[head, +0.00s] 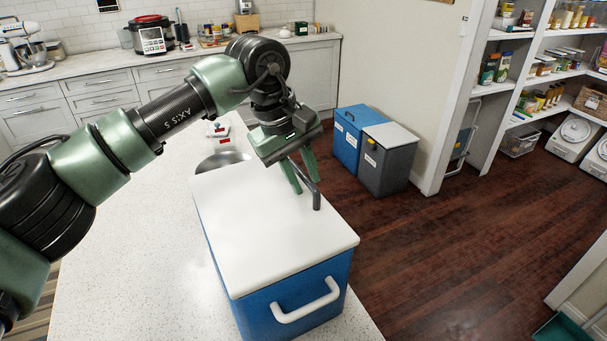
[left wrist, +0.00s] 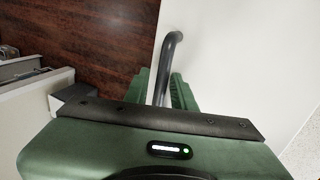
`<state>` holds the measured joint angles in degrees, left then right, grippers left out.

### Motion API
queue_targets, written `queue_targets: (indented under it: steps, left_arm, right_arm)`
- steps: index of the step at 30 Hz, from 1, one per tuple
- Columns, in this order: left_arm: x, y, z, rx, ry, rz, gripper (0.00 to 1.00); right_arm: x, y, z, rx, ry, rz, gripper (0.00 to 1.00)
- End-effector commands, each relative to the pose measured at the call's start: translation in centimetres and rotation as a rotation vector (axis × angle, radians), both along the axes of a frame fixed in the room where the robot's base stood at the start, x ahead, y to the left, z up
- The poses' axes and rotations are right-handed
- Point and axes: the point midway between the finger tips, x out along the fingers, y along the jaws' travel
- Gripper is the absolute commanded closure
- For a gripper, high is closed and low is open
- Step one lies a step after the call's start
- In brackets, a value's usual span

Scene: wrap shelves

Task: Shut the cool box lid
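The cool box (head: 338,275) is blue and stands on the pale counter, with a white carry handle (head: 306,300) on its near end. Its white lid (head: 255,235) lies over the top, and I see no clear gap along the near edge. A dark bent bar handle (head: 316,200) rises at the lid's right side. My left gripper (head: 302,182) points down there, its green fingers apart on either side of the bar. In the left wrist view the bar (left wrist: 172,45) runs between the fingers, seemingly not clamped. My right gripper is out of view.
A round metal dish (head: 222,160) sits behind the box on the counter. A blue bin (head: 349,133) and a grey bin (head: 389,165) stand on the wooden floor beyond. Open floor lies to the right, before the pantry shelves.

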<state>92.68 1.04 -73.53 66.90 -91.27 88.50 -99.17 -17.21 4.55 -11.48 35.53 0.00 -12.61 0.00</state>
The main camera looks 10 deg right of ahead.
Motion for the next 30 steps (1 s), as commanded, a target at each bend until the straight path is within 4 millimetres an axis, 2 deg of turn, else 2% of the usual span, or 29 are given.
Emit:
queue_targets:
  steps: [1,8,21,24,30]
  left_arm:
    - [-0.1,0.2,-0.4,0.01,0.007,0.001,0.66]
    - [-0.1,0.3,-0.1,0.01,0.006,0.002,0.66]
    - [-0.5,2.0,6.4,0.002,0.0,0.002,0.66]
    - [-0.6,2.2,7.1,0.002,0.001,0.001,0.66]
    - [-0.7,2.2,7.4,0.002,0.001,0.0,0.66]
  right_arm:
    - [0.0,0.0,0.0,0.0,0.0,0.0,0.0]
    - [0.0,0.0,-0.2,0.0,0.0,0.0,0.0]
    - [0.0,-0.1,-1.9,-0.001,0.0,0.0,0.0]
    - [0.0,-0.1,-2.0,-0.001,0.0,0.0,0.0]
    - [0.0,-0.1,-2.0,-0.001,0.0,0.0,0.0]
